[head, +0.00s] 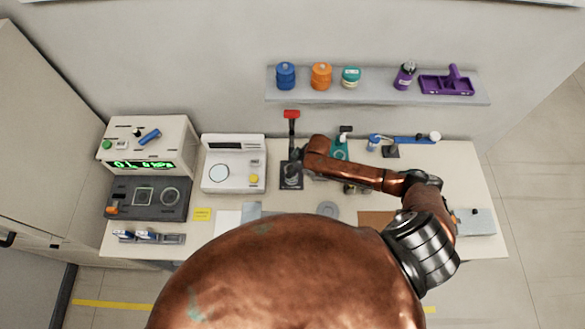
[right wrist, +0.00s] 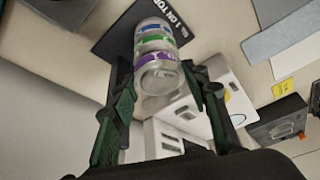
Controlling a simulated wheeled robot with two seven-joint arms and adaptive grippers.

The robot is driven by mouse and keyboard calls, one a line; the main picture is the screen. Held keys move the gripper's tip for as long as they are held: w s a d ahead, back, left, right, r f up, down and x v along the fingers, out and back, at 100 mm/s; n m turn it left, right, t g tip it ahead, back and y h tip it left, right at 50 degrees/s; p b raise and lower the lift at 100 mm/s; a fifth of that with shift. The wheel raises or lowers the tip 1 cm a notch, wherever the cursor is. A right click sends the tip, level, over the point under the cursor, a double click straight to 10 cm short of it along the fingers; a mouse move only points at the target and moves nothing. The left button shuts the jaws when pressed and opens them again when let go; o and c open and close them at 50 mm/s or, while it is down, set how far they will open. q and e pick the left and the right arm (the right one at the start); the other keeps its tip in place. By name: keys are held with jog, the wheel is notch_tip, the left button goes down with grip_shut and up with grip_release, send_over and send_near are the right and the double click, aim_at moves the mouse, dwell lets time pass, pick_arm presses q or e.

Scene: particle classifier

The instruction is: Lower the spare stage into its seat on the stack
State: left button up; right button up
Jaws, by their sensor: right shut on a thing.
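The stack (right wrist: 150,30) is a pale cylinder with coloured bands, standing on a dark pad (right wrist: 110,45) with white lettering in the right wrist view. A grey stage with a purple band (right wrist: 159,76) lies in line with it at the near end, between the fingers of my right gripper (right wrist: 157,72). The fingers are shut on this stage. I cannot tell whether it touches the stage below or is seated. In the head view, my right gripper (head: 295,168) is over the dark pad (head: 290,183), and the arm and gripper hide most of the stack. My left gripper is not in view.
A red-topped post (head: 291,114) rises just behind the pad. A teal item (head: 340,150) and blue pieces (head: 412,139) lie to the right. A shelf (head: 380,93) is behind.

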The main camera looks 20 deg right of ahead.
jog(key=shift+f, duration=0.35)
jog(key=o, duration=1.4)
jog(key=shift+c, duration=0.2)
jog(key=v, duration=1.2)
